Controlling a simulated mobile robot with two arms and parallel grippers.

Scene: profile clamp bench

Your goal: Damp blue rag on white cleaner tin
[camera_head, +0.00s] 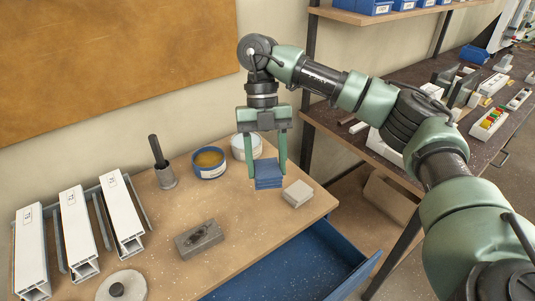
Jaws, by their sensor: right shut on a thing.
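The blue rag (268,182) is a folded, flat-sided stack near the right end of the bench. My right gripper (266,173) points down with its fingers on either side of the rag and is shut on it. Whether the rag touches the bench top or hangs just above it, I cannot tell. The white cleaner tin (240,152) stands upright just behind and left of the rag, partly hidden by the gripper. My left gripper is out of view.
A blue tin (209,171) with tan contents stands left of the white tin. A pale block (298,193) lies close right of the rag. A grey block (199,239), a dark-handled tool (163,170) and white profiles (76,231) are further left. A blue drawer (300,267) stands open in front.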

